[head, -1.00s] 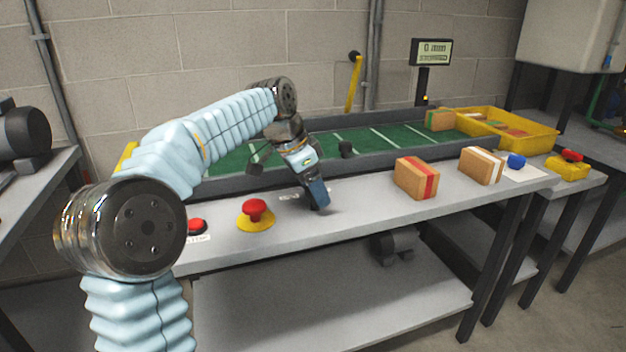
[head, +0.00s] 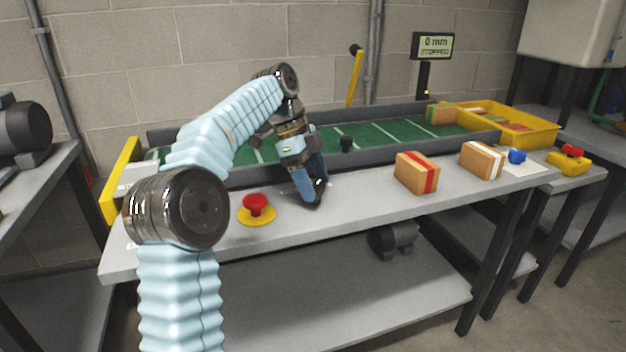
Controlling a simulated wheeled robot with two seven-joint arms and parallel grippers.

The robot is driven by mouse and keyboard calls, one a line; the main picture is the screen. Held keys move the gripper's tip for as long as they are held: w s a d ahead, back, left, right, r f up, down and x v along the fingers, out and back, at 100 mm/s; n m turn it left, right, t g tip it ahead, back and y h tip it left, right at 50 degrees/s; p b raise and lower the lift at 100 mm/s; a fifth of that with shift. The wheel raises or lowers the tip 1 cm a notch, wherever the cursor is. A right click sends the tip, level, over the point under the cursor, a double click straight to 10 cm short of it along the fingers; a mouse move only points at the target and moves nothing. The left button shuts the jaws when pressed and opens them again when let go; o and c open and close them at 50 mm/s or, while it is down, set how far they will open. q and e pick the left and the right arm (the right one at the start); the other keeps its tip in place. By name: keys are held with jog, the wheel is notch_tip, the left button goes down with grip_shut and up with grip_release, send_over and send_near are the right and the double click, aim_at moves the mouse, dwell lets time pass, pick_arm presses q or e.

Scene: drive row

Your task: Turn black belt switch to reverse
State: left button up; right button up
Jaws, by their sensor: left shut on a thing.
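My left gripper (head: 314,196) points down at the front strip of the bench, just in front of the green belt (head: 396,132). It is shut on the black belt switch, which the fingers almost wholly hide. Which way the switch points cannot be told. A small white label shows partly to the left of the fingers. The display (head: 433,46) on its post reads 0 mm, with a smaller line under it that seems to say stopped. My right gripper is not in view.
A red mushroom button (head: 256,204) on a yellow base stands left of the gripper. A red-striped box (head: 416,172) and a white-striped box (head: 482,160) stand to the right, with a blue knob (head: 517,156) beyond. A yellow bin (head: 540,137) stands at the belt's right end.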

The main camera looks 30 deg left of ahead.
pick_arm(q)
jog(key=shift+m, duration=0.5)
jog(key=o, duration=1)
jog(key=shift+o, duration=0.2)
